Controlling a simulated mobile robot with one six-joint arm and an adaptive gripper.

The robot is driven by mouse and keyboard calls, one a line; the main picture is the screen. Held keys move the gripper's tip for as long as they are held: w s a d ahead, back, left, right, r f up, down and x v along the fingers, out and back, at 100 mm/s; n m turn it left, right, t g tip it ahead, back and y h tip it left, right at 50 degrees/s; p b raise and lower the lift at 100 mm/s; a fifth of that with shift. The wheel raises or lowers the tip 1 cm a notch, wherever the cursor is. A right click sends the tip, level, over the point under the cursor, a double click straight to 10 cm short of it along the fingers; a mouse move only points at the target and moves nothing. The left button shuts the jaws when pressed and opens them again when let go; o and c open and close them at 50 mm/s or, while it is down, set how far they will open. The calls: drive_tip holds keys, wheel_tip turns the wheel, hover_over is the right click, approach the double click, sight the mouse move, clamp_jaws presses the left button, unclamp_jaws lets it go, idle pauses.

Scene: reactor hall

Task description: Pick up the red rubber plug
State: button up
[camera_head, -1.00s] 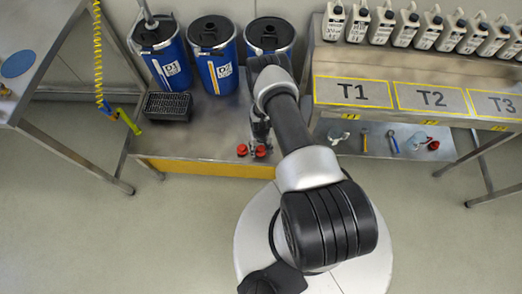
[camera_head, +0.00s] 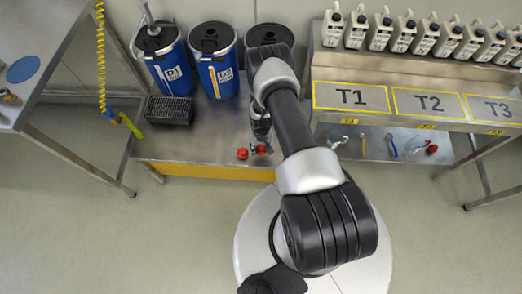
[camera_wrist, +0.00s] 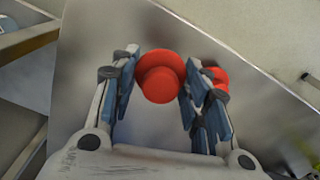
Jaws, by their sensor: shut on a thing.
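A red rubber plug (camera_wrist: 160,78), round with a wider disc and a narrower one, sits between the two fingers of my gripper (camera_wrist: 158,92) in the wrist view. My gripper is shut on it. In the head view the gripper (camera_head: 261,142) is over the metal bench top near its front edge, with the held plug (camera_head: 261,149) partly hidden by the fingers. A second red piece (camera_head: 242,153) stands on the bench just left of it. In the wrist view that second piece (camera_wrist: 220,77) shows partly behind the right finger.
Blue drums (camera_head: 215,72) stand behind on the bench, with a black crate (camera_head: 168,109) at left. A raised shelf marked T1 to T3 (camera_head: 426,104) holds white canisters at right, with tools (camera_head: 392,145) below it. A yellow coiled hose (camera_head: 100,55) hangs at left.

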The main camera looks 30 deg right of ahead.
sight(261, 147)
wheel_tip(261, 147, up, 15)
drive_tip(key=p, duration=0.4)
drive_tip(key=shift+p, duration=0.3)
drive_tip(key=shift+r, duration=0.15)
